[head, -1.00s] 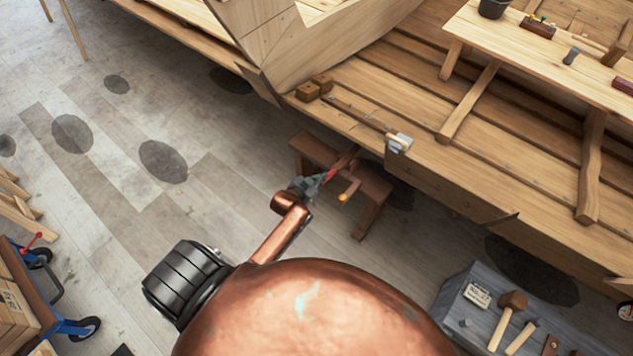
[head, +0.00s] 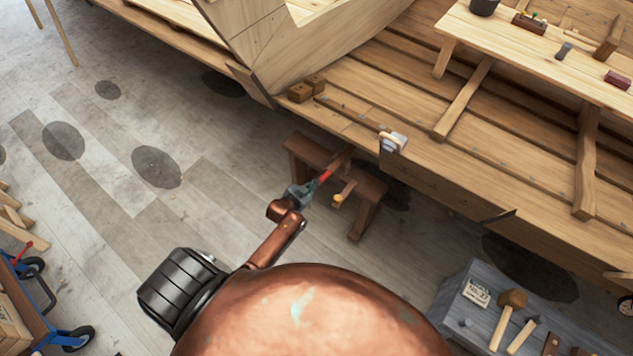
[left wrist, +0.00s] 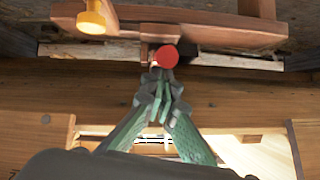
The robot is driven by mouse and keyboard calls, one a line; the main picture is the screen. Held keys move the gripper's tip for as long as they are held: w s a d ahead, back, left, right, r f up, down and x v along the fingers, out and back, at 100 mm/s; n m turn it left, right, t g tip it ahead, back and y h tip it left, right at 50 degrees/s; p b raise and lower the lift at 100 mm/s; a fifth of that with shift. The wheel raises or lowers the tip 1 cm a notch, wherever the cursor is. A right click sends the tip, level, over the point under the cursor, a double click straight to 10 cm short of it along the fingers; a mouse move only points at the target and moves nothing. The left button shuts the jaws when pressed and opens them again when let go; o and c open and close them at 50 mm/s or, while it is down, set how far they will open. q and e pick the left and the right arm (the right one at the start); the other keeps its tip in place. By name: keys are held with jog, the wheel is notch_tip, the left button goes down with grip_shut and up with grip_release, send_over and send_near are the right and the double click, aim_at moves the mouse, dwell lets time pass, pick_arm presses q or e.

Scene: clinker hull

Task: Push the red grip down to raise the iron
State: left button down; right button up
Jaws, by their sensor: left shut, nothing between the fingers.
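The red grip (head: 325,176) is at the near end of a brown lever (head: 343,158) that runs over a low wooden stand (head: 308,150) beside the hull. The left wrist view shows the grip's round red end (left wrist: 166,56). My left gripper (head: 303,191) is shut and empty at the grip's near end. In the left wrist view its fingertips (left wrist: 160,84) are just below the red end; I cannot tell whether they touch it. A grey metal block (head: 393,142), perhaps the iron, is at the hull's edge. My right gripper is not in view.
A yellow-orange knob (head: 338,200) sticks out right of the grip; it also shows in the left wrist view (left wrist: 91,22). The wooden hull (head: 440,175) rises behind the stand. A grey bench (head: 455,312) with mallets is at lower right. The floor at left is largely clear.

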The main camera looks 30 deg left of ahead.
pick_arm(q)
notch_tip(320, 180, down, 6)
jog(key=s+b, duration=0.1)
jog(key=s, duration=0.1)
jog(key=shift+b, duration=0.3)
jog(key=shift+s, duration=0.1)
jog(key=shift+d, duration=0.1)
notch_tip(320, 180, up, 6)
jog(key=p, duration=0.5)
jog(key=s+r, duration=0.1)
jog(key=s, duration=0.7)
jog(key=shift+s+r+p, duration=0.4)
jog(key=shift+p, duration=0.05)
